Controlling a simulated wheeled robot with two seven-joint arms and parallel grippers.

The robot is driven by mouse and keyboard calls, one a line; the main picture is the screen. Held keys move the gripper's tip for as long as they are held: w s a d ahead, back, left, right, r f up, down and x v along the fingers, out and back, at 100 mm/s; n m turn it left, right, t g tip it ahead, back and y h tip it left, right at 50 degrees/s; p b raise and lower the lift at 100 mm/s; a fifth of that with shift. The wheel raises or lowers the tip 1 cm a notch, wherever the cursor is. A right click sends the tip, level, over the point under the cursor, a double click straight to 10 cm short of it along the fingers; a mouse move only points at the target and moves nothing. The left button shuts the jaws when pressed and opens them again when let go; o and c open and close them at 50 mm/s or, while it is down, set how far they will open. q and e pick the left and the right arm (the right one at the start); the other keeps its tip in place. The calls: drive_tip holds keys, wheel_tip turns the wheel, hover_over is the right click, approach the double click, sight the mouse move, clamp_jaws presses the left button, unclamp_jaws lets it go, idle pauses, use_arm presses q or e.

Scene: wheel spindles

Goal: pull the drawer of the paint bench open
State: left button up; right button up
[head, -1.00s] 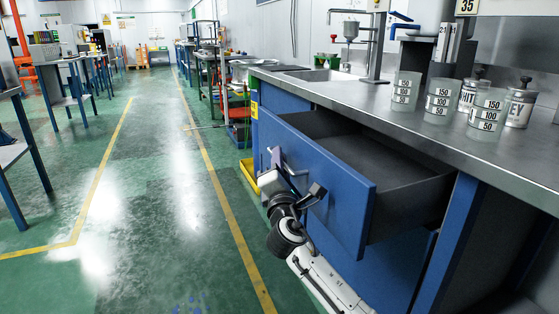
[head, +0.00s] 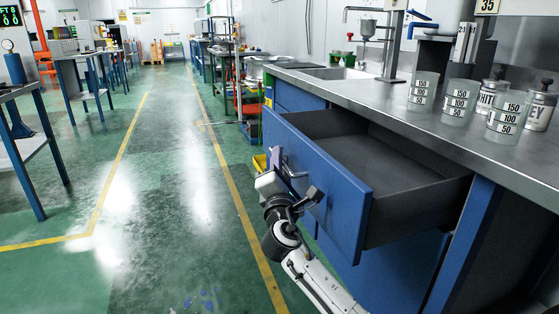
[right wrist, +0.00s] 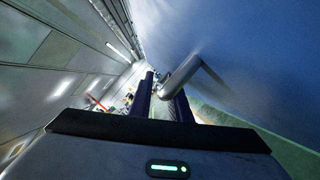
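The paint bench's blue drawer (head: 325,190) stands well open, and its grey inside (head: 385,165) looks empty. My right gripper (head: 284,168) is at the metal handle (head: 314,195) on the drawer front. In the right wrist view the two dark fingers (right wrist: 163,100) lie on either side of the bent grey handle (right wrist: 185,75), close around its bar. The fingers partly hide the handle there. The blue drawer front fills the right of that view. My left gripper is not in view.
The steel bench top (head: 400,112) holds several measuring cups (head: 458,102), paint cans (head: 540,105) and a sink (head: 335,73). A yellow bin (head: 259,162) stands on the floor beyond the drawer. Green floor (head: 170,200) to the left is clear. Blue-legged tables stand farther left.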

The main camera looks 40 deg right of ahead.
drive_tip(key=shift+s+a, duration=0.1)
drive_tip(key=shift+a, duration=0.05)
use_arm(q)
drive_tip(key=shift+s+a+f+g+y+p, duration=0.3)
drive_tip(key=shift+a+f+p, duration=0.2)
drive_tip(key=shift+p, duration=0.2)
use_arm(e)
drive_tip(key=v, duration=1)
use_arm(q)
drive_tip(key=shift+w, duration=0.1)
